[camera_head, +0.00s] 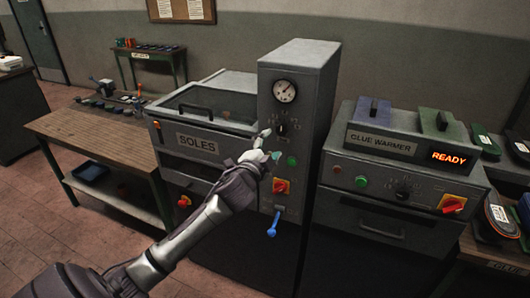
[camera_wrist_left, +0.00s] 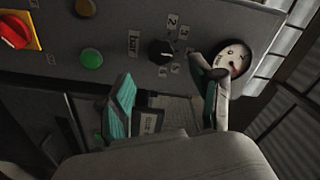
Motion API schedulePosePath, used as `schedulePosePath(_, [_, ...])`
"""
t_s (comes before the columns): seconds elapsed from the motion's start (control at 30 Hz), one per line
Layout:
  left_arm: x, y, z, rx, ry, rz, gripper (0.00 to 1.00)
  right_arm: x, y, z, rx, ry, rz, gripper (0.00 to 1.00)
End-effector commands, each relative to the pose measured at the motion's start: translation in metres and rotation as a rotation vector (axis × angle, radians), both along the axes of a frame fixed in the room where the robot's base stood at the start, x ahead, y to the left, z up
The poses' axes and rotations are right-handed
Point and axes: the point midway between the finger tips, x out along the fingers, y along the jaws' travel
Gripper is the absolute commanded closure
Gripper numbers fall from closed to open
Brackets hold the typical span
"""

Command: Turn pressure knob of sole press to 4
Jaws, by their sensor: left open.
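The sole press (camera_head: 297,62) is a grey cabinet with a tall column next to the SOLES lid. Its pressure knob (camera_head: 282,129) is small and black, below the round gauge (camera_head: 285,91). In the left wrist view the knob (camera_wrist_left: 161,51) has a ring of numbers and the word "bar" beside it; its setting is too small to read surely. My left gripper (camera_head: 270,147) is open and empty in front of the panel, just left of and below the knob. In the left wrist view its teal-padded fingers (camera_wrist_left: 168,98) are spread, apart from the knob. My right gripper is not in view.
Below the knob are a red-and-yellow switch (camera_head: 281,186) and a blue-handled lever (camera_head: 273,222). The GLUE WARMER (camera_head: 381,144), showing READY, stands close on the right. A wooden bench (camera_head: 85,133) stands left.

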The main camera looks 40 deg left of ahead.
Motion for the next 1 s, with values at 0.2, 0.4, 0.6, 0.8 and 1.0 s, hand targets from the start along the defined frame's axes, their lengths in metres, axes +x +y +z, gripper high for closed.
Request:
schedulePosePath(0.2, [-0.032, -0.008, 0.000, 0.001, 0.000, 0.000, 0.35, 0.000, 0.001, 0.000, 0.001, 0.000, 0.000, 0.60])
schedulePosePath(0.4, [-0.040, -0.009, 0.000, 0.001, 0.001, 0.001, 0.35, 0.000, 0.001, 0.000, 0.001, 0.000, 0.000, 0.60])
schedulePosePath(0.6, [-0.040, -0.009, 0.000, 0.001, 0.000, 0.001, 0.35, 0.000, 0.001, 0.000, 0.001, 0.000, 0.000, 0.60])
schedulePosePath(0.8, [-0.040, -0.009, 0.000, 0.001, -0.001, 0.000, 0.35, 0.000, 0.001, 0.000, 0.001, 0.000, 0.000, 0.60])
schedulePosePath(1.0, [-0.038, -0.007, -0.022, -0.022, 0.033, 0.006, 0.35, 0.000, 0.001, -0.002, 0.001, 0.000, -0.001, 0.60])
